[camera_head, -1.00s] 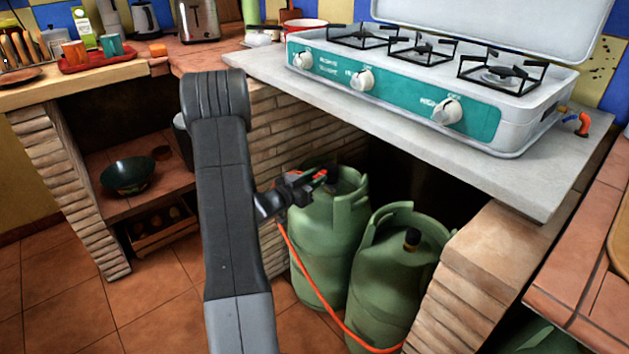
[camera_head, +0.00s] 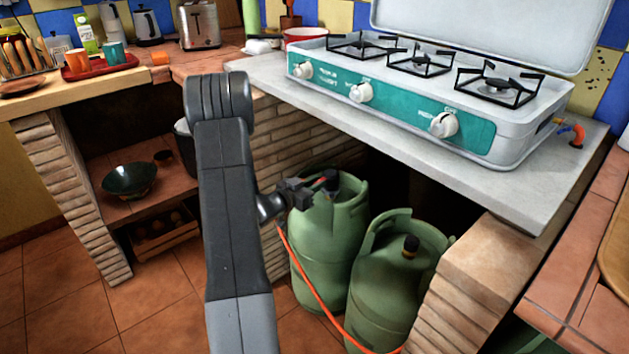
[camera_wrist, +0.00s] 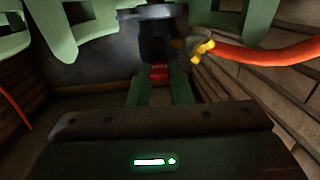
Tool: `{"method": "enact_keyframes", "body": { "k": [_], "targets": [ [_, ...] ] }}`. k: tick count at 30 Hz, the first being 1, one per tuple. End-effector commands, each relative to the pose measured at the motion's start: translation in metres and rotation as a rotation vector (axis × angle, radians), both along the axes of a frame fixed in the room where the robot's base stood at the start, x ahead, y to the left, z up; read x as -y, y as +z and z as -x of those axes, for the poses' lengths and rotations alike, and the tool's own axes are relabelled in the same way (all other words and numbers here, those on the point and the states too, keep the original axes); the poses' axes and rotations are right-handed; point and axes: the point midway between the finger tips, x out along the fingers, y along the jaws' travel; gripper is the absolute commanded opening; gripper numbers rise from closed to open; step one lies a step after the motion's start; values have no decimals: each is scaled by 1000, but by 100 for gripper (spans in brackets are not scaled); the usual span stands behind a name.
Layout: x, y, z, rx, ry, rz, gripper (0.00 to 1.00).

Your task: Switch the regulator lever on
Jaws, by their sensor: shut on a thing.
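The regulator (camera_wrist: 157,42) is the dark round body on top of the left green gas bottle (camera_head: 328,245). In the wrist view its red lever (camera_wrist: 160,73) lies between my gripper's two fingers. My gripper (camera_head: 318,187) is shut on the lever, reaching the regulator from the left in the head view. It also shows at the bottom of the wrist view (camera_wrist: 160,92). In the head view the regulator (camera_head: 331,178) is small and partly hidden by my gripper. The lever's exact angle cannot be told.
An orange hose (camera_head: 313,285) hangs in front of the bottles; a yellow fitting (camera_wrist: 202,50) joins it near the regulator. A second green bottle (camera_head: 385,295) stands close at right. The counter slab (camera_head: 420,155) with the stove (camera_head: 400,105) overhangs them, and a brick wall (camera_head: 275,150) stands behind.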

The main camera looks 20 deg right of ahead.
Motion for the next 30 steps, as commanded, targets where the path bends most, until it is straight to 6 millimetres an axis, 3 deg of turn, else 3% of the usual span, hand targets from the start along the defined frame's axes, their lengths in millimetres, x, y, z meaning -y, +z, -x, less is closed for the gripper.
{"method": "enact_keyframes", "body": {
  "k": [6,30],
  "targets": [
    [1,14,0,-45,-4,-99,0],
    [7,31,-3,-202,-14,-436,0]
  ]
}}
